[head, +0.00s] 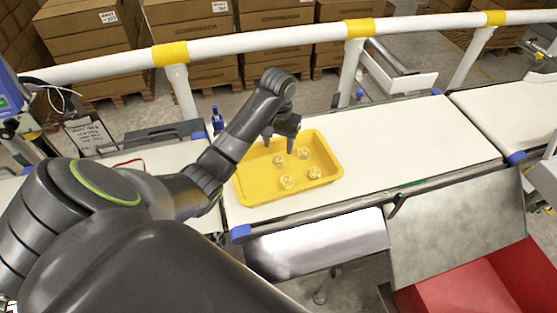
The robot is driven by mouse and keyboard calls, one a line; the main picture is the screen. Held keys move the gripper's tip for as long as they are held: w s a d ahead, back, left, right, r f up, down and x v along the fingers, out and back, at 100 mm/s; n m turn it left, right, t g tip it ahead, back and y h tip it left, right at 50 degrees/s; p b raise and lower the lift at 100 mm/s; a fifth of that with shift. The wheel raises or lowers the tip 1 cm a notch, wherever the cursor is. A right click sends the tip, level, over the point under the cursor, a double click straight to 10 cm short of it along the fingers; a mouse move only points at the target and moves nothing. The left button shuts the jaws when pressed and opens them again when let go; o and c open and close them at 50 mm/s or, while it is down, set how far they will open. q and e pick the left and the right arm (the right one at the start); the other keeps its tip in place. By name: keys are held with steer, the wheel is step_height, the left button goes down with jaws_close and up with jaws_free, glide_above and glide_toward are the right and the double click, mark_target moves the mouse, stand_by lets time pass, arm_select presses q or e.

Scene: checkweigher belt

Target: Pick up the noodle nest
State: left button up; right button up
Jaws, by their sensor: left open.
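Several pale yellow noodle nests lie apart from each other in a yellow tray (328,142) on the white belt. One noodle nest (279,160) is at the tray's left rear, close below my left gripper in the picture. Another nest (303,152) is to its right, one (287,182) is nearer the front, and one (314,173) is at the right front. My left gripper (279,146) is open, fingers pointing down over the rear left part of the tray. It appears empty; its exact height above the nests is hard to tell. My right gripper is out of view.
The white belt (420,135) is clear right of the tray. A white and yellow guard rail (260,40) runs behind, with stacked cardboard boxes beyond. A grey metal panel (450,230) and a red bin (465,290) are at the front right.

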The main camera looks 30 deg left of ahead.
mark_target(279, 158)
arm_select(q)
steer(key=shift+f+b, duration=0.35)
steer(key=shift+f, duration=0.35)
steer(key=shift+f+b, duration=0.5)
steer(key=shift+f, duration=0.05)
steer(key=shift+w+f, duration=0.1)
steer(key=shift+f, duration=1.9)
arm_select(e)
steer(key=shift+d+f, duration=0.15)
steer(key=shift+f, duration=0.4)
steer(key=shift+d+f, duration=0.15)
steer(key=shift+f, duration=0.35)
arm_select(q)
steer(key=c, duration=0.7)
steer(key=shift+c, duration=0.2)
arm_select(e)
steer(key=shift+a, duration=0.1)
